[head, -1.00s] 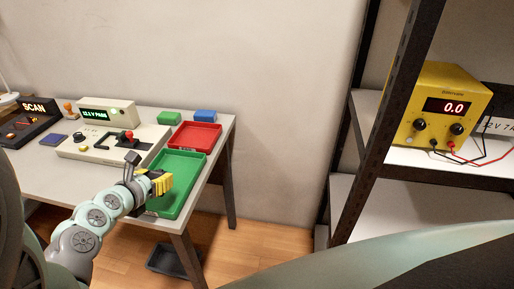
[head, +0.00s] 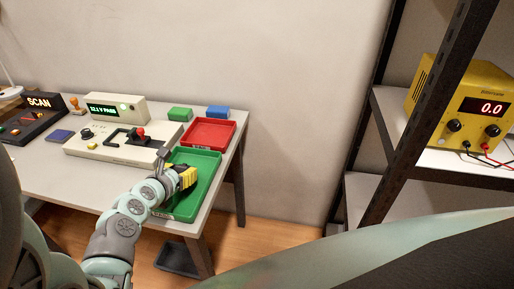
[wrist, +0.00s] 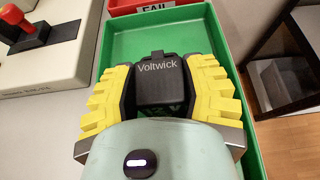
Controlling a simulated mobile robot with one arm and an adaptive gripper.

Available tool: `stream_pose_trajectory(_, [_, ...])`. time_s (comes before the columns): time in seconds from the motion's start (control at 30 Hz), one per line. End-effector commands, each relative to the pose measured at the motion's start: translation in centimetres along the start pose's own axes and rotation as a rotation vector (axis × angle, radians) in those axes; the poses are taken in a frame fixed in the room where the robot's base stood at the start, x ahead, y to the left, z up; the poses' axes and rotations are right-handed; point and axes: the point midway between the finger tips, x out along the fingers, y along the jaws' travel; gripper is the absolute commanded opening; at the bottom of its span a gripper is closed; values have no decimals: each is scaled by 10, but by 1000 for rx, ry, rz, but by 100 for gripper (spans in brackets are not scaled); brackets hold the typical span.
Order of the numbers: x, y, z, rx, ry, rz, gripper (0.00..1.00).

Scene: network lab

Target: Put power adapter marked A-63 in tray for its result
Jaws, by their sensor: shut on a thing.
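A black power adapter printed "Voltwick" (wrist: 160,82) is between the yellow pads of my gripper (wrist: 162,95) in the wrist view. The gripper is shut on it, and no A-63 mark shows. In the head view my gripper (head: 188,176) is over the green tray (head: 205,187). The green tray (wrist: 128,37) lies below the adapter in the wrist view. I cannot tell whether the adapter touches its floor. The red tray (head: 213,133) lies behind it; its label reads "FAIL" (wrist: 155,8). The tester's display (head: 108,110) reads "12.1 V PASS".
The tester (head: 110,146) with a red lever stands left of the trays. Green (head: 180,114) and blue (head: 217,112) blocks sit behind the red tray. A scan unit (head: 37,115) is at far left. A metal shelf holds a yellow power supply (head: 470,110) at right.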

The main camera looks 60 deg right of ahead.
Motion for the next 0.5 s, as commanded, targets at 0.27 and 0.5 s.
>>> stream_pose_trajectory(0.27, [2,-1,-2,0,-1,-3,57])
stream_pose_trajectory(0.5, [2,-1,-3,-1,0,-2,75])
